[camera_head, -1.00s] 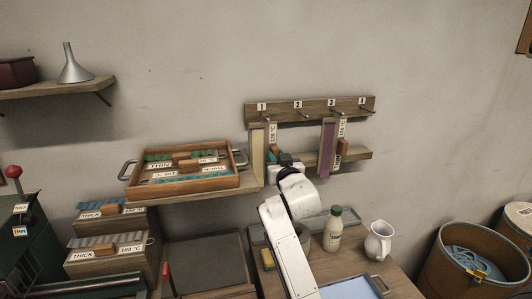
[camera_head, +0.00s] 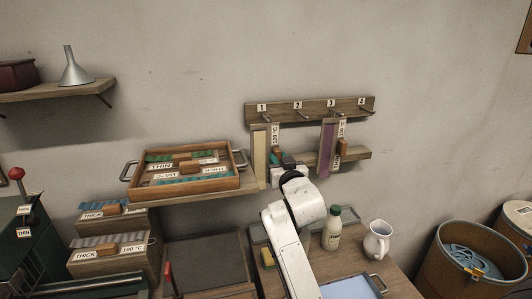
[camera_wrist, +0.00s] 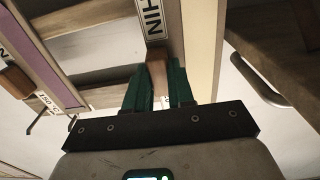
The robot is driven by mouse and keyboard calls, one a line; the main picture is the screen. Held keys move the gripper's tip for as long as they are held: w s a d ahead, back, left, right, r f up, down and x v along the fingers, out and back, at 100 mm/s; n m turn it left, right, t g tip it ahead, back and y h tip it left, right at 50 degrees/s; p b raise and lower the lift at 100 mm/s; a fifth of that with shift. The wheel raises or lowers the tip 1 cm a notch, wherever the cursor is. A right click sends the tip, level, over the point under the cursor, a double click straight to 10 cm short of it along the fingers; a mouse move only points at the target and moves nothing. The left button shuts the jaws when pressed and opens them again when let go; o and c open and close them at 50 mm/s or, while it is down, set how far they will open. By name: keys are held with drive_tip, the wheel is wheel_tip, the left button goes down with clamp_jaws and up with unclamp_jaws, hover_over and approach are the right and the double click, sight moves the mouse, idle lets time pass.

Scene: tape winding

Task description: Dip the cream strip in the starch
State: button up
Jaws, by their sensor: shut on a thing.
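The cream strip (camera_head: 259,153) hangs upright below peg 1 of the wall rack, at the left end. Its pale face also shows in the wrist view (camera_wrist: 202,45), just right of my fingers. My gripper (camera_wrist: 157,88) has green fingers, shut on a small wooden block (camera_wrist: 157,70) beside the cream strip, under a label ending in "HIN". In the head view my gripper (camera_head: 277,168) is at the strip's lower right, partly hidden by my wrist.
The numbered peg rack (camera_head: 310,109) also holds a purple strip (camera_head: 327,148) at peg 3. A wooden tray (camera_head: 183,188) stands on the shelf to the left.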

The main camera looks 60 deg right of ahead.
drive_tip(key=shift+p+v, duration=0.3)
drive_tip(key=shift+v, duration=1.75)
drive_tip(key=shift+d+r, duration=0.1)
